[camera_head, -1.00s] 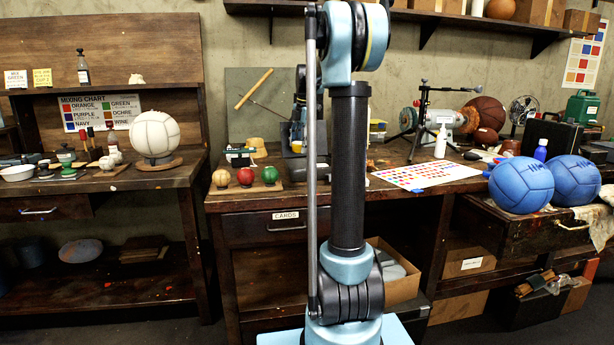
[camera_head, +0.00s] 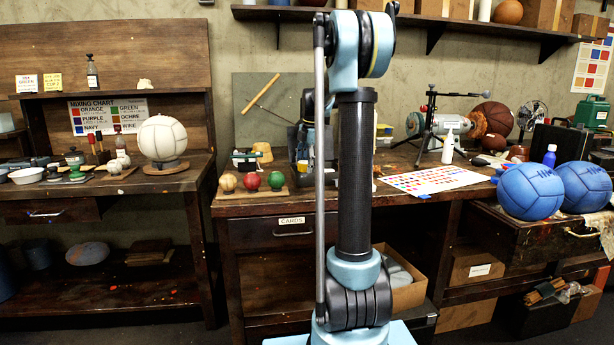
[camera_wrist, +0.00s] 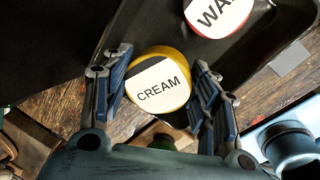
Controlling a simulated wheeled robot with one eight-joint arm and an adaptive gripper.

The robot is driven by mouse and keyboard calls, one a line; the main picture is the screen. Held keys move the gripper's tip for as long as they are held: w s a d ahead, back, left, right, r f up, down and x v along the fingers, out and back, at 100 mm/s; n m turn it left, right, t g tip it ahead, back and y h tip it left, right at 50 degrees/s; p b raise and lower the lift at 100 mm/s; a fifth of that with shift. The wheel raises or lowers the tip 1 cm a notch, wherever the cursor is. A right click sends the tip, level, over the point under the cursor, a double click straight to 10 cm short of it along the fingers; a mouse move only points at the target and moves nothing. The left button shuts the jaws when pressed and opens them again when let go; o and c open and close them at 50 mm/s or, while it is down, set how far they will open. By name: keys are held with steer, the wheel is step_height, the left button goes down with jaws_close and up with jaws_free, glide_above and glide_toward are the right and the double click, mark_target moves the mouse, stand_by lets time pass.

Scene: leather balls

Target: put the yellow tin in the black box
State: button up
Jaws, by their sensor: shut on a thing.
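In the wrist view, my gripper (camera_wrist: 161,62) is shut on a round yellow tin (camera_wrist: 178,59) with a white label reading CREAM. The tin sits between the two blue-grey fingers. Beyond it is a black box or tray (camera_wrist: 178,27). The tin overlaps the box's near edge in the picture; I cannot tell the height between them. A red-rimmed tin (camera_wrist: 222,14), its label starting with WA, lies inside the box. In the head view, my arm's column hides most of the gripper area, and I cannot make out the yellow tin there.
In the head view, three small balls (camera_head: 252,181) stand on a board at the bench's front left. A colour chart sheet (camera_head: 436,180) lies right of my arm. A tripod stand (camera_head: 430,125), a white bottle (camera_head: 448,147) and blue balls (camera_head: 531,191) are farther right.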

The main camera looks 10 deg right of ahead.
steer(key=shift+f, duration=2.05)
steer(key=o, duration=1.1)
